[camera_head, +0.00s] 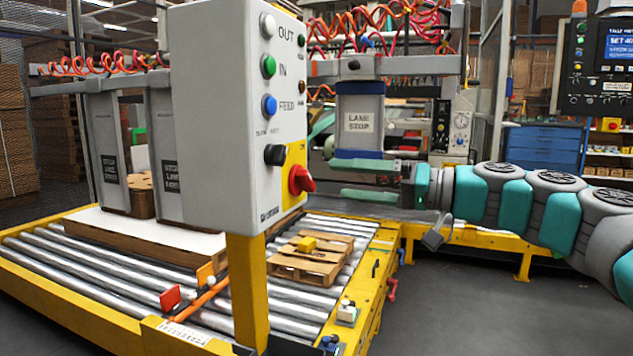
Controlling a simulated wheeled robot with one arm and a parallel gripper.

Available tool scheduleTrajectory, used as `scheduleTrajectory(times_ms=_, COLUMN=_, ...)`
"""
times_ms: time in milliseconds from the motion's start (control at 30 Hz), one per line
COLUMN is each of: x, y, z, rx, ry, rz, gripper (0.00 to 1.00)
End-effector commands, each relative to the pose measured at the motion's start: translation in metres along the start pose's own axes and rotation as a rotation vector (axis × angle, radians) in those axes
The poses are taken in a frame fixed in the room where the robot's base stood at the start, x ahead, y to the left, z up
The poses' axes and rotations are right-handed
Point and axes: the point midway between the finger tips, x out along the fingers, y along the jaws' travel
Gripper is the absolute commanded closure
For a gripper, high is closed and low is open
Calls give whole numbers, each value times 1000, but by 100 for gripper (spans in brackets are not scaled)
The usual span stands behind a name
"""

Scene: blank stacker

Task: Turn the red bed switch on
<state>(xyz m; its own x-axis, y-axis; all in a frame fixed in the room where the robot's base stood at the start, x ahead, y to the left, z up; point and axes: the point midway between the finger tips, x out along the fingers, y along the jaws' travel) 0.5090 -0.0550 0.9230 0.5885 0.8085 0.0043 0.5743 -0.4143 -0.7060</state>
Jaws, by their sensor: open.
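A red rotary knob (301,180) sits on a yellow plate on the right-hand side face of a grey control box (212,120). It is the red switch I see; its on or off marking is too small to read. The box's front has white, green and blue buttons marked OUT, IN and FEED, and a black selector knob (275,155) below them. My gripper (340,178) reaches in from the right with its teal fingers pointing left. The fingers are spread apart with nothing between them. In the picture the tips lie just right of the red knob, apart from it; depth is unclear.
The box stands on a yellow post (247,290) beside a roller bed (110,275). A small wooden pallet (308,262) with a yellow block lies on the rollers. A LANE STOP panel (359,120) stands behind my gripper. Open grey floor (450,310) is at lower right.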

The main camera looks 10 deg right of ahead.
Motion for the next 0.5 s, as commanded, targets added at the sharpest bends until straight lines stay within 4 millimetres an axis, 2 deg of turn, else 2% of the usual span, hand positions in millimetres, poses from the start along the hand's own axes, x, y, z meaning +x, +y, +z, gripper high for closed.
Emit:
scheduleTrajectory(times_ms=100, x=20, y=0, z=2, rx=2, ry=-6, rz=-1, gripper=0)
scheduleTrajectory(times_ms=300, x=49, y=0, z=2, rx=2, ry=-6, rz=0, gripper=0)
scheduleTrajectory(times_ms=500, x=64, y=1, z=1, rx=2, ry=-3, rz=2, gripper=0)
